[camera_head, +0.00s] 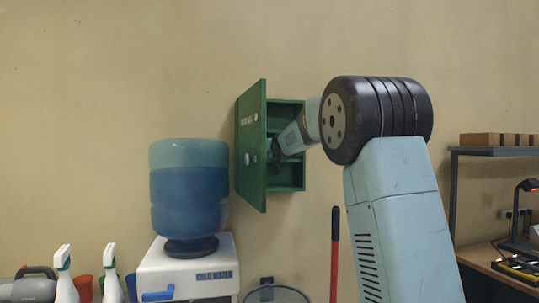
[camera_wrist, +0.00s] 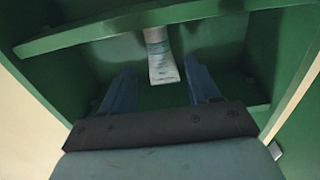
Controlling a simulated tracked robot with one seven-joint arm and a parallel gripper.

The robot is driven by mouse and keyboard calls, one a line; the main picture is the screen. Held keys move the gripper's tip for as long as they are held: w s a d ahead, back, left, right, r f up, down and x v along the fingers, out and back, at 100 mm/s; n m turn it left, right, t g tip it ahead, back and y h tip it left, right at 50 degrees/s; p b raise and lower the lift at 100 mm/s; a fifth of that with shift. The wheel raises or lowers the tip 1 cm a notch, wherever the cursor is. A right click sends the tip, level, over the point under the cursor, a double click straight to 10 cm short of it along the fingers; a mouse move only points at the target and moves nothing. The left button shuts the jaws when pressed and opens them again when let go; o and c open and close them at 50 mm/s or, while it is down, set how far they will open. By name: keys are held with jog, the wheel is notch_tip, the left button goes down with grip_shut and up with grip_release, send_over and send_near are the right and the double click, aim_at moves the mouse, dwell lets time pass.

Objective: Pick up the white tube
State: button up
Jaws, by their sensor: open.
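The white tube (camera_wrist: 161,58) is inside the green cabinet (camera_head: 285,148), in the upper middle of the wrist view. Its wide flat end is toward my gripper, and its other end passes out of sight behind a shelf edge. My gripper (camera_wrist: 160,85) is open, with one blue finger on each side of the tube and a gap to each. The tube is not held. In the head view my arm reaches into the open cabinet, and the fingers and tube cannot be made out there.
The cabinet door (camera_head: 251,146) stands open on the left. A green shelf (camera_wrist: 110,27) crosses above my fingers, and the cabinet walls are close around them. A water cooler with a blue bottle (camera_head: 189,190) stands left of the cabinet. A dark metal rack (camera_head: 455,190) is at right.

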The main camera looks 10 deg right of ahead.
jog(key=shift+w+a+f, duration=0.1)
jog(key=shift+w, duration=0.95)
jog(key=shift+w+a+f, duration=0.1)
jog(key=shift+w, duration=0.95)
jog(key=shift+c, duration=0.2)
jog(key=c, duration=0.9)
